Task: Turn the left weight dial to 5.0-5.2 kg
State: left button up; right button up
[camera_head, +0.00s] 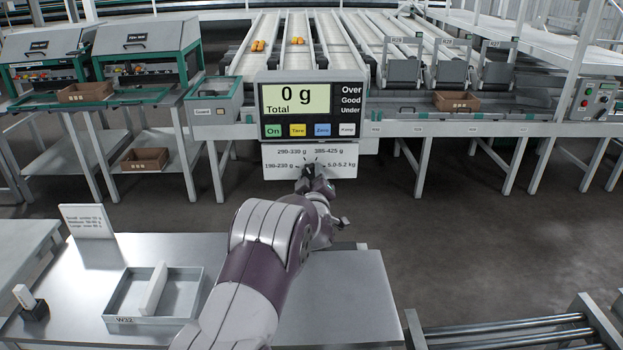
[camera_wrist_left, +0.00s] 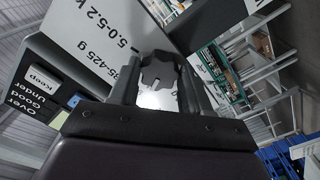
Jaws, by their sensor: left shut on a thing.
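The weight dial, a dark scalloped knob (camera_wrist_left: 158,72), sits on the white panel (camera_head: 277,169) below the scale display. The panel is printed with 190-230 g, 290-330 g, 385-425 g and 5.0-5.2 kg; the last is at the dial's lower right in the head view. My left gripper (camera_head: 309,182) reaches up to the dial from the front and is shut on it. In the left wrist view the dial lies between the fingers of the left gripper (camera_wrist_left: 157,92). My arm and fingers hide part of the dial, and I cannot tell where it points. My right gripper is not in view.
The scale display (camera_head: 297,99) reads 0 g Total, above the panel. A steel table (camera_head: 345,300) below holds a grey tray (camera_head: 180,318) marked W32 and a small sign (camera_head: 88,220). Conveyor lanes (camera_head: 345,45) run behind. The floor at right is open.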

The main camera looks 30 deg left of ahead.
pick_arm(q)
jog(key=shift+m, duration=0.4)
jog(key=m, duration=0.4)
jog(key=shift+m+p, duration=0.3)
jog(key=shift+p, duration=0.05)
jog(key=m+p, duration=0.1)
jog(key=m, duration=0.3)
jog(key=m+p, duration=0.1)
jog(key=m, duration=0.4)
jog(key=shift+a+m+p, duration=0.1)
jog(key=shift+m+p, duration=0.25)
jog(key=shift+m, duration=0.05)
jog(key=m+p, duration=0.1)
jog(key=m, duration=0.3)
jog(key=shift+s+m, duration=0.1)
jog(key=shift+m, duration=0.3)
jog(key=shift+f, duration=0.1)
jog(key=o, duration=1)
jog(key=shift+o, duration=0.2)
